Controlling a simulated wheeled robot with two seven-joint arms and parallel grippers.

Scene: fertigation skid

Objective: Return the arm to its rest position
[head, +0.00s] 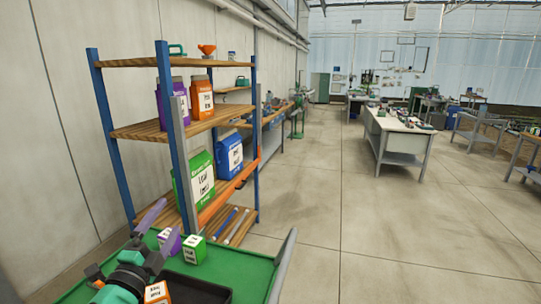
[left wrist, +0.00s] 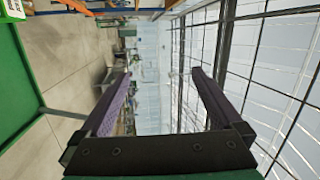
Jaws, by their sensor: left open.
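My left gripper (head: 166,220) is at the lower left of the head view, above the left part of a green-topped surface (head: 245,264). Its two purple-grey fingers stand apart with nothing visible between them. In the left wrist view the open fingers (left wrist: 161,76) point out into free space toward the far end of the greenhouse. My right gripper is not in view.
A purple box (head: 173,238), a green box (head: 194,249), an orange box (head: 157,292) and a black tray (head: 198,289) are on the green surface near my left arm. A blue-posted shelf (head: 150,130) holding containers stands just behind. The floor (head: 320,220) to the right is clear.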

